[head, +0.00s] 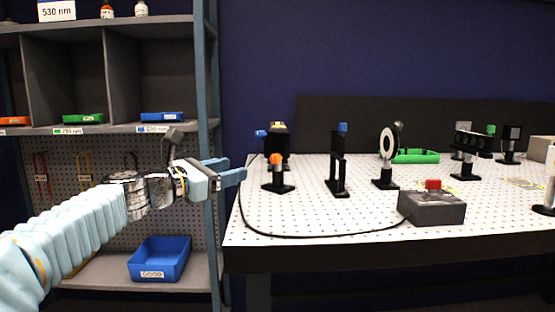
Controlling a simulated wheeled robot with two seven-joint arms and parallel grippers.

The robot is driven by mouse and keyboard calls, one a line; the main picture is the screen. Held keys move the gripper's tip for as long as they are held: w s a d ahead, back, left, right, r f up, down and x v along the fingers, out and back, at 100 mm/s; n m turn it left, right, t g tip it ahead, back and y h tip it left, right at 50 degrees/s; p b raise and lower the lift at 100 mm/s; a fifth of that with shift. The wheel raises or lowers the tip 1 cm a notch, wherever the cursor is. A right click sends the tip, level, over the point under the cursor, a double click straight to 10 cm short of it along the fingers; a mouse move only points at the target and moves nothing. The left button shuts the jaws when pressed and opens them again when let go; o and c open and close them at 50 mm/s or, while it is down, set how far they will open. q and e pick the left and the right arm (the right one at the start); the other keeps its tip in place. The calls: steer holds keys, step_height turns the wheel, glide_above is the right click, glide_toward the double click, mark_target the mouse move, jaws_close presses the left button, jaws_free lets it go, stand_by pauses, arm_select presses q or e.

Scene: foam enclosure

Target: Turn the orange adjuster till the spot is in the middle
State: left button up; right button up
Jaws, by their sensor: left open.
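My left gripper (237,168) reaches in from the left and is open and empty. In the picture its pale blue fingers point right, just left of the adjuster and apart from it. A round white disc in a black frame (388,143) stands further right; I cannot make out a spot on it. My right gripper is not in view.
A post with a blue knob (341,150) stands right of the adjuster. Another blue-knobbed mount (279,136) is behind it. A grey box with a red button (431,207) sits near the table's front, with a black cable. A shelf post (205,100) stands beside my left gripper.

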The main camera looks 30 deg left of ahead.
mark_target(273, 160)
arm_select(q)
steer(key=p+x, duration=0.1)
steer(key=x, duration=1.1)
steer(key=shift+w+p, duration=0.35)
steer(key=shift+c, duration=0.2)
jaws_close()
